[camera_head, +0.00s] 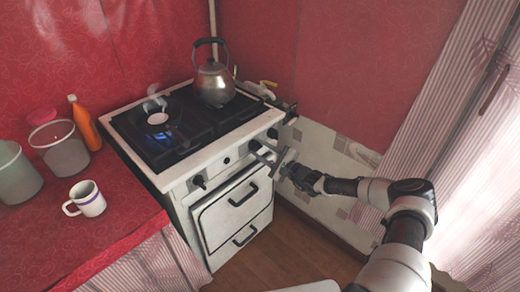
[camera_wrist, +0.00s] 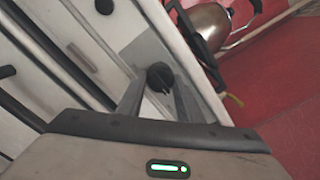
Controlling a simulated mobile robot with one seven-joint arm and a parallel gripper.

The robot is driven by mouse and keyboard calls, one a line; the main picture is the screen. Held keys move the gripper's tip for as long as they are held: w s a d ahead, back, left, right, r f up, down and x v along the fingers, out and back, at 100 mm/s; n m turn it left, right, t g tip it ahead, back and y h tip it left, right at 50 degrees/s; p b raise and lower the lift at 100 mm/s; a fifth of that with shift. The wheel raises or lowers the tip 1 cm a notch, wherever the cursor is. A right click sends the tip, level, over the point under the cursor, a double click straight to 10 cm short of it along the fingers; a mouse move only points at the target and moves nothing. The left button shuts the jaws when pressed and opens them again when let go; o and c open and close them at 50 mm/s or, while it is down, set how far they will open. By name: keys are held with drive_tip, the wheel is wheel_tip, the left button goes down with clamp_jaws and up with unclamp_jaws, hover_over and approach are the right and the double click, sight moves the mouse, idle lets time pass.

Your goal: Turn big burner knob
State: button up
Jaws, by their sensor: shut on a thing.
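The white stove (camera_head: 222,150) has dark round knobs along its front panel. My gripper (camera_head: 262,153) reaches in from the right to the right end of that panel. In the wrist view, a black burner knob (camera_wrist: 160,77) sits between the two grey fingers of my gripper (camera_wrist: 158,98), and the fingers are closed on it. Another knob (camera_head: 199,181) is at the left of the panel. A blue flame (camera_head: 157,135) burns at the front-left burner.
A metal kettle (camera_head: 214,84) stands at the back right of the cooktop. The oven door handle (camera_head: 243,195) juts out below the panel. A white mug (camera_head: 87,198), a bin-like container (camera_head: 60,150) and an orange bottle (camera_head: 84,124) stand on the red counter (camera_head: 110,232) at left.

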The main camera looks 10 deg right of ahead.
drive_tip(key=o, duration=1)
drive_tip(key=shift+o, duration=0.2)
drive_tip(key=p+v, duration=0.1)
drive_tip(key=v, duration=1.6)
drive_tip(key=shift+s+p, duration=0.15)
drive_tip(key=shift+p, duration=0.15)
drive_tip(key=shift+d, duration=0.1)
